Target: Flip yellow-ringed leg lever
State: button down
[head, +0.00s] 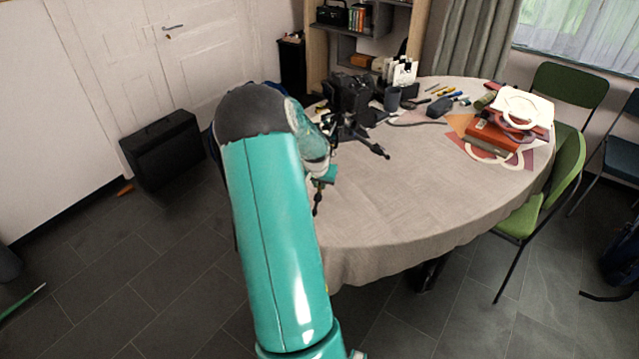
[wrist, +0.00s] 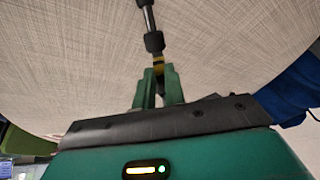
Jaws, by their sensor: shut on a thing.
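In the wrist view a dark tripod leg (wrist: 150,20) comes down from the top edge over the table cloth. A yellow-ringed lever (wrist: 158,66) is at its lower end. My gripper (wrist: 159,80) is shut on this lever, with its green fingers on either side of it. My gripper (head: 325,178) shows there only in part beside the table edge, mostly hidden by my teal arm. The yellow ring cannot be made out in the head view.
A red box with white shapes (head: 498,135) and several small tools (head: 445,92) lie on the table's far side. Green chairs (head: 545,195) stand at the right. A black case (head: 163,150) is on the floor at left. The table's near middle is clear.

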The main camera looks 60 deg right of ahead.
jog(key=shift+y, duration=0.3)
jog(key=shift+d+r+g+y, duration=0.15)
jog(key=shift+r+y, duration=0.2)
jog(key=shift+y, duration=0.65)
jog(key=shift+d+r+g+y, duration=0.15)
jog(key=shift+r+y, duration=0.15)
jog(key=shift+y, duration=0.7)
jog(key=shift+a, duration=0.1)
jog(key=c, duration=1.5)
grip_release()
jog(key=shift+o, duration=0.2)
jog(key=shift+r, duration=0.15)
notch_tip(320, 180, up, 14)
jog(key=shift+s+f, duration=0.2)
jog(key=shift+s, duration=0.1)
jog(key=shift+d, duration=0.2)
